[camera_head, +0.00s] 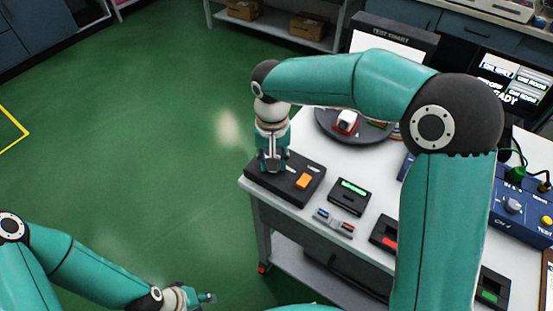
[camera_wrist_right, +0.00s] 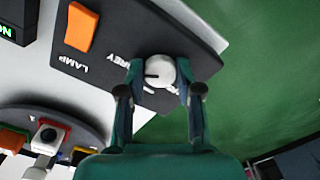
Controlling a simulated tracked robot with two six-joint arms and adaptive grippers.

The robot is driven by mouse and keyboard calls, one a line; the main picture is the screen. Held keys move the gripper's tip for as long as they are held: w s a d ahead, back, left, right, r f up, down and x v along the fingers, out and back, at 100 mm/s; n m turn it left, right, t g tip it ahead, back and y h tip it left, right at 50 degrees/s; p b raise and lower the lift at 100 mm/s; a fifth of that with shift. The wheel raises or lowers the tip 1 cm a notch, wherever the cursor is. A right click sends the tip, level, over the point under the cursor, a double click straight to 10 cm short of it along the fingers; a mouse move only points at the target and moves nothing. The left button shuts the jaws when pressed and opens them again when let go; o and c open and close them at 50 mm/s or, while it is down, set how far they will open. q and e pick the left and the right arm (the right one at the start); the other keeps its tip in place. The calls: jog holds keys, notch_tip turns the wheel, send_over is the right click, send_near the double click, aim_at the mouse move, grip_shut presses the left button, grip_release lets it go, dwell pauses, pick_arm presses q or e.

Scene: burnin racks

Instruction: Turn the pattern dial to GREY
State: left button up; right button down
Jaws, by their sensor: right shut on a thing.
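The pattern dial is a white round knob (camera_wrist_right: 162,71) on a black control box (camera_head: 310,192). In the right wrist view its dark pointer line aims left, close to the partly covered GREY label (camera_wrist_right: 121,60). My right gripper (camera_wrist_right: 160,68) is shut on the knob, with one finger on each side. In the head view my right gripper (camera_head: 272,168) points down onto the box's left part and hides the knob. Another label below the knob is mostly hidden. My left gripper (camera_head: 205,298) is low, away from the bench, over the floor; its finger gap is unclear.
An orange lamp switch (camera_head: 304,181) is on the same box. A box with a green display (camera_head: 349,196), a small grey device (camera_head: 334,223) and a round dark turntable (camera_head: 375,133) stand nearby on the white bench. Green floor lies open to the left.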

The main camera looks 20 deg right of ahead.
jog(key=shift+w+r, duration=0.2)
jog(key=shift+w, duration=0.05)
jog(key=c, duration=0.8)
grip_release()
jog(key=shift+f, duration=0.15)
jog(key=shift+o, duration=0.2)
notch_tip(320, 180, up, 12)
